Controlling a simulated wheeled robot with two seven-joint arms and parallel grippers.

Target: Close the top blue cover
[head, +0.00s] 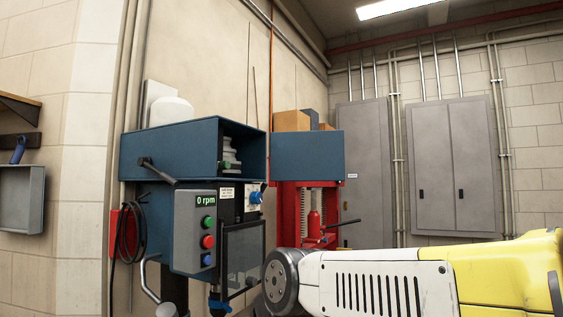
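The blue top housing (170,150) sits on top of a drill-press-like machine left of centre. Its right-hand face is open, and a grey stepped pulley (231,155) shows inside. A flat blue cover panel (309,155) stands out to the right of the opening, swung away from it. The panel's near edge is close to the housing's right edge, where a hinge may be, but the joint is too small to tell. My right arm comes in from the right, below the panel and apart from it. Neither of my grippers is in view.
Below the housing is a control box (194,232) with an "0 rpm" display, buttons and a lever (157,171). A clear guard (244,255) hangs beside it. A red press (288,213) and cardboard boxes (291,121) stand behind the panel. Grey cabinets (452,168) line the back wall.

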